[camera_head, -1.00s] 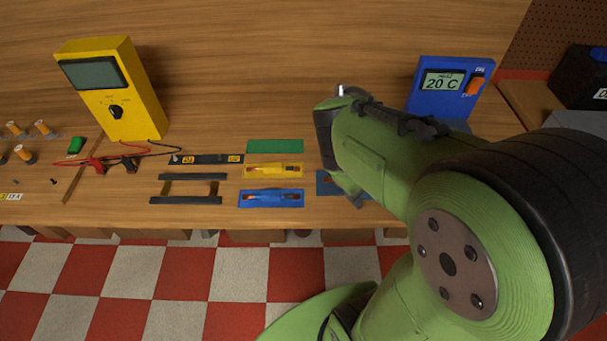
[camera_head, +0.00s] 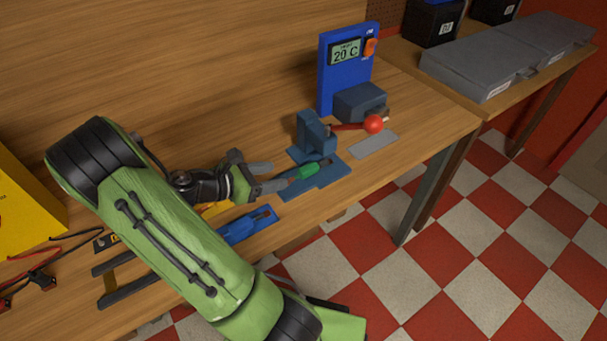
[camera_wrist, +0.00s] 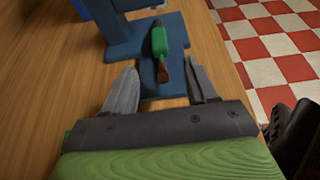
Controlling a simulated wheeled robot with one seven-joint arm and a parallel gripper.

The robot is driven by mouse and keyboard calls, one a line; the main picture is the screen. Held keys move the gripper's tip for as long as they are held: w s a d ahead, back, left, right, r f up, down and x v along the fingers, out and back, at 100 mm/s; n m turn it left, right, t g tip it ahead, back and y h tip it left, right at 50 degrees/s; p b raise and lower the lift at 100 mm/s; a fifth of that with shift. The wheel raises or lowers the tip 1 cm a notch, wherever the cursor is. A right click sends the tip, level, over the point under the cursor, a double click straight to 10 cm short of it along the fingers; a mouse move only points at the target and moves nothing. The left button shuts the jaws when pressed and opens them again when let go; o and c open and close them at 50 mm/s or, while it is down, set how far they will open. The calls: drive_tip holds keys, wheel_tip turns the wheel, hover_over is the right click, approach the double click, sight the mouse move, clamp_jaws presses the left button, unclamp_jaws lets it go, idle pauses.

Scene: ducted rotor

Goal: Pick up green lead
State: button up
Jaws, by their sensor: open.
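The green lead (camera_head: 306,172) lies on a blue fixture plate (camera_head: 330,177) near the table's front edge. In the wrist view the green lead (camera_wrist: 158,42) has a green body and a reddish-brown narrow end pointing back toward my gripper. My gripper (camera_head: 272,177) is open beside the lead, on its left in the head view. In the wrist view my gripper's fingers (camera_wrist: 160,88) stand apart, with the lead's narrow end between and just ahead of them. Nothing is held.
A blue upright block (camera_head: 314,132) and a lever with a red ball (camera_head: 373,124) stand behind the plate. A blue display unit reading 20 C (camera_head: 345,70) is farther back. A blue tray (camera_head: 248,225) lies nearer the front. Grey cases (camera_head: 480,65) lie on the right bench.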

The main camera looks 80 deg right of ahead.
sight(299, 172)
drive_tip(key=b+x, duration=0.1)
drive_tip(key=x, duration=0.3)
drive_tip(key=b+x, duration=0.1)
drive_tip(key=x, duration=0.3)
drive_tip(key=shift+s+d+f, duration=0.1)
drive_tip(key=shift+d+f, duration=0.05)
drive_tip(key=shift+f, duration=0.2)
drive_tip(key=shift+r, duration=0.1)
clamp_jaws()
drive_tip(key=shift+r, duration=0.15)
drive_tip(key=shift+r+p, duration=0.5)
drive_tip(key=shift+p, duration=0.35)
drive_tip(key=shift+r, duration=0.15)
